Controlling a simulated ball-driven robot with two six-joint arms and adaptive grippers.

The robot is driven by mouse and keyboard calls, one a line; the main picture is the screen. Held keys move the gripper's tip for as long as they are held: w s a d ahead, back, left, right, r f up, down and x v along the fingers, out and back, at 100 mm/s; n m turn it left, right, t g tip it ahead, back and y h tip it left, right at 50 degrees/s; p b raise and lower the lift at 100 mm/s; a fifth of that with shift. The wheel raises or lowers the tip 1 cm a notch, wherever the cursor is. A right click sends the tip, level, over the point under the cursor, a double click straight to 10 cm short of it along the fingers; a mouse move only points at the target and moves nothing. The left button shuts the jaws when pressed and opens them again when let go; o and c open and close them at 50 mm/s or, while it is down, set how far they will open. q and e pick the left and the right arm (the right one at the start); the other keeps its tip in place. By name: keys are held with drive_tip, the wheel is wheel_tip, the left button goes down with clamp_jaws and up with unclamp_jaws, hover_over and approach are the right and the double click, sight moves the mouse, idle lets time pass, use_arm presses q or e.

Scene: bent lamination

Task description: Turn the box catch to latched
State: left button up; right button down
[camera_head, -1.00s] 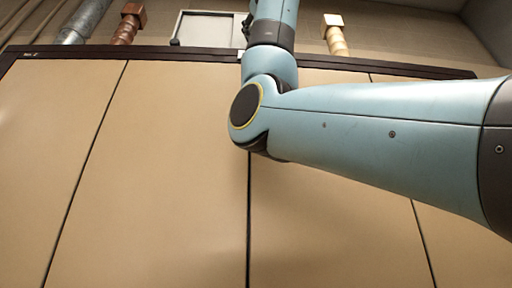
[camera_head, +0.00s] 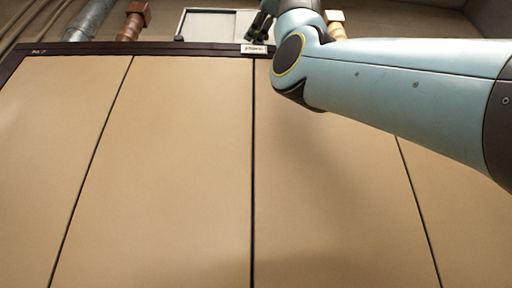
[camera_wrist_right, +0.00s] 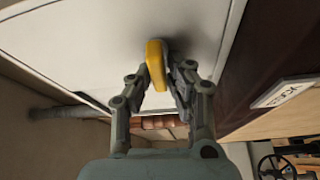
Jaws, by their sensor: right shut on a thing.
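The box is a pale grey-white panel with a dark frame (camera_head: 215,24) at the top of the head view, and its pale face (camera_wrist_right: 80,50) fills the upper left of the right wrist view. A yellow catch (camera_wrist_right: 156,64) stands out from this face. My right gripper (camera_wrist_right: 163,78) has its fingers on both sides of the catch and is shut on it. In the head view my right gripper (camera_head: 260,26) shows small and dark at the box's right side, and the catch cannot be made out there. My left gripper is not in view.
A wide tan panelled surface (camera_head: 180,170) with a dark edge fills the head view below the box. A small white label (camera_head: 254,49) sits on that edge. Metal (camera_head: 92,18) and copper (camera_head: 133,20) pipes stand to the left. A handwheel (camera_wrist_right: 275,168) shows at lower right in the wrist view.

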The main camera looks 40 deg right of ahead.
drive_tip(key=shift+s+r+n, duration=0.15)
drive_tip(key=shift+r+n, duration=0.05)
drive_tip(key=shift+n, duration=0.6)
drive_tip(key=shift+g, duration=0.3)
drive_tip(key=c, duration=1.4)
unclamp_jaws()
drive_tip(key=shift+c, duration=0.2)
drive_tip(key=shift+o, duration=0.6)
drive_tip(key=shift+d+f, duration=0.1)
drive_tip(key=shift+f, duration=0.05)
drive_tip(key=s+a, duration=0.1)
drive_tip(key=s, duration=0.6)
drive_tip(key=shift+s, duration=0.15)
drive_tip(key=shift+a, duration=0.1)
